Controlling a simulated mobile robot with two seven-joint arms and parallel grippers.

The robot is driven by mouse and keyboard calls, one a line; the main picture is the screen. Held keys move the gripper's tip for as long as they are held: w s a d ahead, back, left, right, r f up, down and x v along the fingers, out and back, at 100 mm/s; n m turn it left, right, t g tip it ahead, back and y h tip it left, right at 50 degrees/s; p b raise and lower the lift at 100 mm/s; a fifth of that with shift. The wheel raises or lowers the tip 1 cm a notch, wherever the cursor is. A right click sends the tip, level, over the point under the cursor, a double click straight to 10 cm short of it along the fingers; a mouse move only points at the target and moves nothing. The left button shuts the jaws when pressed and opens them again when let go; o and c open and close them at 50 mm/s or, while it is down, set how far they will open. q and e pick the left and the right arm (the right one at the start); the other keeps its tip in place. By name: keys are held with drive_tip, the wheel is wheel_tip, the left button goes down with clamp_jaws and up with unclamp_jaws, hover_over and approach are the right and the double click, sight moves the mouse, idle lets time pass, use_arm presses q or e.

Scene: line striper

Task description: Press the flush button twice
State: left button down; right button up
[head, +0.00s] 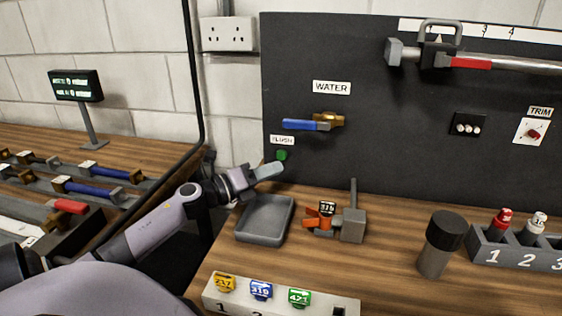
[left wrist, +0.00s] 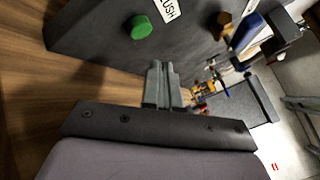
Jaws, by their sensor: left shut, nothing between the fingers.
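The green flush button (head: 282,155) sits on the dark panel (head: 380,130) just under the FLUSH label (head: 282,140). In the left wrist view the button (left wrist: 141,27) shows above and slightly left of the fingertips, with a visible gap. My left gripper (head: 268,171) is shut and empty, its tips a little below and left of the button in the head view. The closed fingers also show in the left wrist view (left wrist: 163,80). My right gripper is not in view.
A blue-handled water valve (head: 312,124) is on the panel above right. A grey tray (head: 264,240) lies on the wooden bench below my gripper, with an orange tool and grey block (head: 353,226) beside it. A numbered tag rack (head: 230,303) stands in front.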

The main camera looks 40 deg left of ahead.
sight(281, 155)
use_arm(q)
drive_tip(key=shift+w+a+b, duration=0.15)
drive_tip(key=shift+w+a, duration=0.1)
drive_tip(key=shift+w, duration=0.25)
drive_tip(key=shift+w+a+b, duration=0.15)
drive_tip(key=shift+w+a, duration=0.1)
drive_tip(key=shift+w, duration=0.2)
idle(1.1)
drive_tip(key=shift+w, duration=0.1)
idle(0.4)
drive_tip(key=shift+w+a, duration=0.2)
drive_tip(key=shift+w, duration=0.1)
drive_tip(key=shift+w+a+b, duration=0.25)
drive_tip(key=shift+w+b, duration=0.1)
drive_tip(key=shift+b, duration=0.1)
idle(0.5)
drive_tip(key=shift+s, duration=0.1)
drive_tip(key=shift+s+d+p, duration=0.4)
drive_tip(key=shift+s+d, duration=0.05)
drive_tip(key=shift+s, duration=0.2)
